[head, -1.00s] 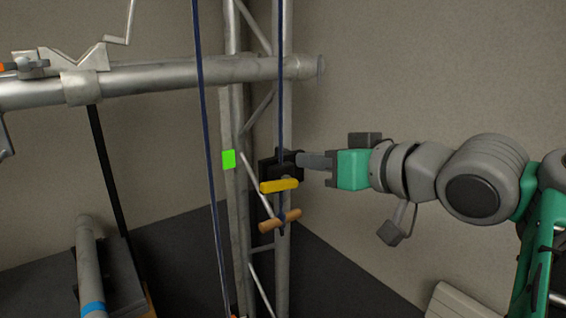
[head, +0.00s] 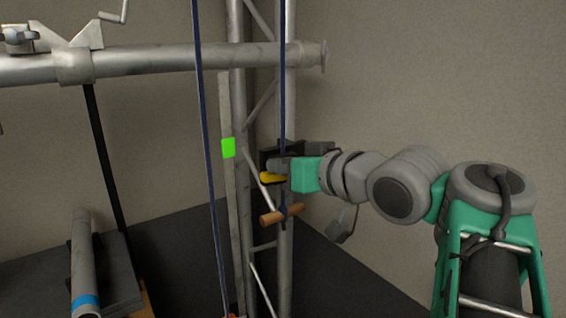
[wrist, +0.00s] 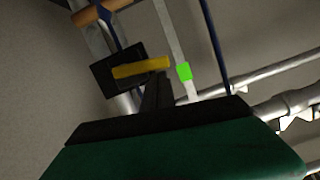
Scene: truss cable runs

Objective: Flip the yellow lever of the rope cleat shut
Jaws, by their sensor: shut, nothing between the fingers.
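The rope cleat (head: 267,160) is a dark block on the upright truss, with a blue rope (head: 282,100) running down to it. Its yellow lever (head: 267,177) sticks out to the left in the head view, its right part hidden by my gripper. In the wrist view the yellow lever (wrist: 142,68) lies across the black cleat (wrist: 108,76). My gripper (head: 275,166) is shut and empty, its fingertips in front of the cleat, close to the lever. The wrist view shows the fingers (wrist: 156,82) just beside the lever; I cannot tell whether they touch.
A wooden toggle handle (head: 281,215) hangs below the cleat. A horizontal pipe (head: 170,60) crosses above. Room right of the truss is free apart from my arm.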

